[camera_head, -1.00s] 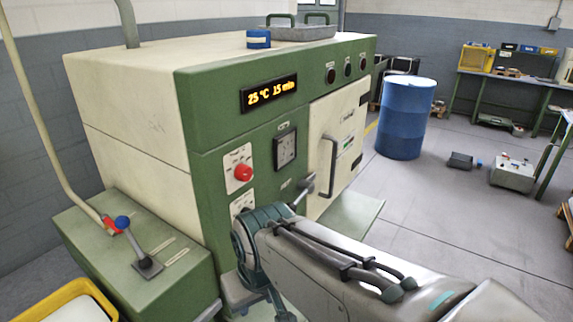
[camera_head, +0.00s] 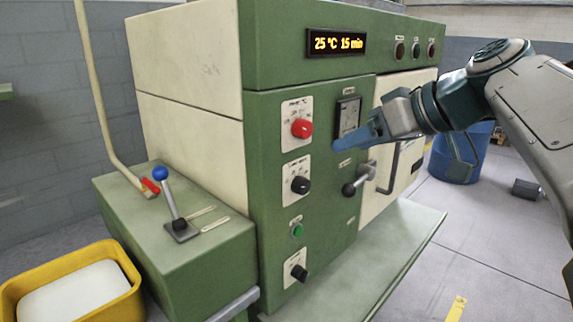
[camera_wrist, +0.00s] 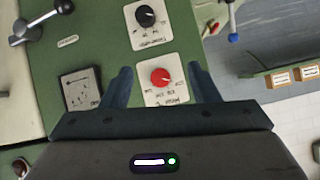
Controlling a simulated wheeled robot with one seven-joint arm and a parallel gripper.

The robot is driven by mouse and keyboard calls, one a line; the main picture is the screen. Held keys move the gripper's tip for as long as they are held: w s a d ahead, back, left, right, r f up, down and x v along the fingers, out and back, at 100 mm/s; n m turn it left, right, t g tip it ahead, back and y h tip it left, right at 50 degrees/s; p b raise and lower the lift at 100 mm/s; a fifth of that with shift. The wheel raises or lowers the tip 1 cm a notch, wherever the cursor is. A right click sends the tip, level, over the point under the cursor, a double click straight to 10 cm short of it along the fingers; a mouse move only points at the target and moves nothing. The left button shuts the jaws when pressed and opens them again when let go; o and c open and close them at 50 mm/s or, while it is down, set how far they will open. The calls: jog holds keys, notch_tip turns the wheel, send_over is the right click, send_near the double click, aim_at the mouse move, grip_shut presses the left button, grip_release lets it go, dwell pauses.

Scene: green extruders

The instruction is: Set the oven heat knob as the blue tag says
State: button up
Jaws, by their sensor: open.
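The red knob (camera_head: 301,129) sits on a white dial plate on the green oven front. It also shows in the wrist view (camera_wrist: 160,76), upside down, between my fingers in the picture. The dial lettering is too small to read. My gripper (camera_head: 342,146) is open and empty, right of the red knob and in front of the panel; it looks apart from the knob. Its fingers spread at either side in the wrist view (camera_wrist: 160,70). The display (camera_head: 336,43) reads 25 °C 15 min. No blue tag is visible now.
Below the red knob are a black knob (camera_head: 300,185), a green button (camera_head: 297,230) and another black knob (camera_head: 299,272). A square gauge (camera_head: 348,117) and a dark-ended lever (camera_head: 357,182) are close to my gripper. A blue-topped lever (camera_head: 166,185) stands left.

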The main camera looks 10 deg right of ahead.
aim_at(308, 130)
notch_tip(308, 130, up, 4)
jog(key=d+n+t+y+b, duration=0.2)
jog(key=n+b, duration=0.1)
jog(key=x, duration=1.3)
jog(key=shift+w+d+f+b, duration=0.15)
jog(key=shift+b, duration=0.15)
jog(key=c, duration=1)
